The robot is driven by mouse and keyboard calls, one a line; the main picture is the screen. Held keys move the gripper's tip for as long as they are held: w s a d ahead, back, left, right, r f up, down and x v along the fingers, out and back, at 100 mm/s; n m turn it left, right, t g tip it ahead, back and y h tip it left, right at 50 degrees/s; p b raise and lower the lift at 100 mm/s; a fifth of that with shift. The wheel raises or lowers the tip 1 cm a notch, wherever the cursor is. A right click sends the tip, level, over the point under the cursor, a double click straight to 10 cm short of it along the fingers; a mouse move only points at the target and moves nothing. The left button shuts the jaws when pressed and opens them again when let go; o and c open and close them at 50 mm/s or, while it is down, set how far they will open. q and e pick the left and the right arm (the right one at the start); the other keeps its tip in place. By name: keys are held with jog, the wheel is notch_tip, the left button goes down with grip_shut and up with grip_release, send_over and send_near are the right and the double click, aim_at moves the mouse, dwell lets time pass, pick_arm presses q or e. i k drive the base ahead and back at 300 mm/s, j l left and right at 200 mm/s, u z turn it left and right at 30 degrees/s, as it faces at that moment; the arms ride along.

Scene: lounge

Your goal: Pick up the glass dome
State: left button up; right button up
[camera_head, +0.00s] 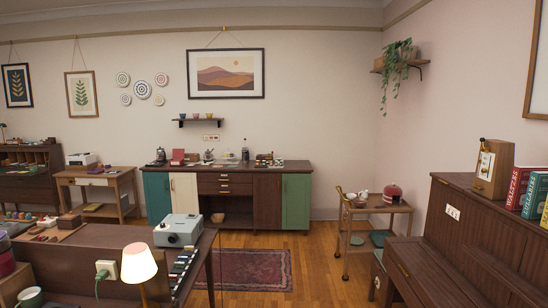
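I cannot pick out a glass dome for certain. The long sideboard (266,200) against the far wall bears several small items. One is a small upright item (245,154) near its middle, too small to tell whether it is a glass dome. Neither of my grippers shows in the head view.
A desk with a grey machine (180,230) and a lit lamp (138,263) stands at the near left. A wooden cart (352,219) with a dark red pot (392,193) stands at the right, beside a dark piano-like cabinet (450,245). Wooden floor and a rug (245,269) lie between.

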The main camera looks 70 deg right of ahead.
aim_at(228, 153)
jog(key=l+z, duration=0.15)
jog(key=z, duration=2)
jog(key=i+z, duration=0.4)
jog(key=i, duration=5.45)
jog(key=i+u, duration=0.45)
jog(key=i+l+u, duration=0.35)
jog(key=i+u, duration=0.15)
jog(key=i, duration=0.15)
jog(key=u, duration=0.1)
jog(key=i+u, duration=0.1)
jog(key=i, duration=0.15)
